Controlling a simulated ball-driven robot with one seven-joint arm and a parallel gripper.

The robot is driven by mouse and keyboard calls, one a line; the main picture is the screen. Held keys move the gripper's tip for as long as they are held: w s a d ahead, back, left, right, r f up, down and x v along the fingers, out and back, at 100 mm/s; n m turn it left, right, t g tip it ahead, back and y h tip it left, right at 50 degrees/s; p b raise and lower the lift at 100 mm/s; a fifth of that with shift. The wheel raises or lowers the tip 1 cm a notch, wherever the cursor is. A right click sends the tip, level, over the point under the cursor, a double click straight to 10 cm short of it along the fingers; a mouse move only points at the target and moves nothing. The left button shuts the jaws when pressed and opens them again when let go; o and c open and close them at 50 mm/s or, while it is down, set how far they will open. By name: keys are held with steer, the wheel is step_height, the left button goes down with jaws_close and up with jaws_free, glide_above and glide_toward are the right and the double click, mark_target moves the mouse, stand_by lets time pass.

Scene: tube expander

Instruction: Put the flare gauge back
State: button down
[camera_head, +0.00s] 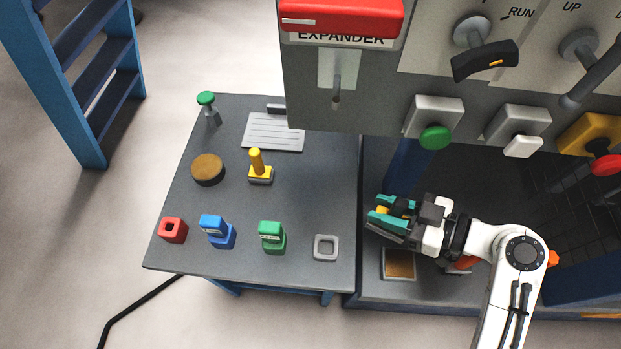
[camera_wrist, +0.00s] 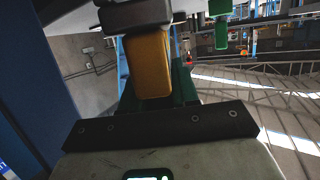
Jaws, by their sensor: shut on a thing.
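My gripper (camera_head: 382,211) is over the dark machine deck, right of the grey table, with its fingers pointing left. It is shut on a yellow piece, of which only a little shows between the teal fingers. In the wrist view the yellow piece (camera_wrist: 150,68) has a dark grey end (camera_wrist: 135,15); it looks like the flare gauge, but no label shows. On the table, a grey square holder (camera_head: 326,247) and a red square holder (camera_head: 172,230) look empty. A blue block (camera_head: 217,231) and a green block (camera_head: 272,237) stand between them.
A yellow-knobbed tool (camera_head: 259,167), a brown disc (camera_head: 208,169), a green-topped post (camera_head: 208,108) and a grey plate (camera_head: 273,132) are on the table. The control panel (camera_head: 381,95) overhangs the back. A tray (camera_head: 398,264) lies below my gripper.

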steer(key=r+x, duration=0.1)
steer(key=x, duration=0.4)
steer(key=p+x, duration=0.1)
steer(key=x, duration=0.5)
steer(key=a+r+p+x, duration=0.1)
steer(key=x, duration=0.5)
steer(key=shift+w+r, duration=0.1)
steer(key=shift+r, duration=0.25)
steer(key=shift+f, duration=0.55)
steer(key=c, duration=0.8)
jaws_free()
steer(key=shift+c, duration=0.2)
steer(key=shift+d, duration=0.15)
steer(key=v, duration=1.1)
steer(key=shift+d+b, duration=0.35)
steer(key=shift+b, duration=0.1)
steer(key=shift+r, duration=0.15)
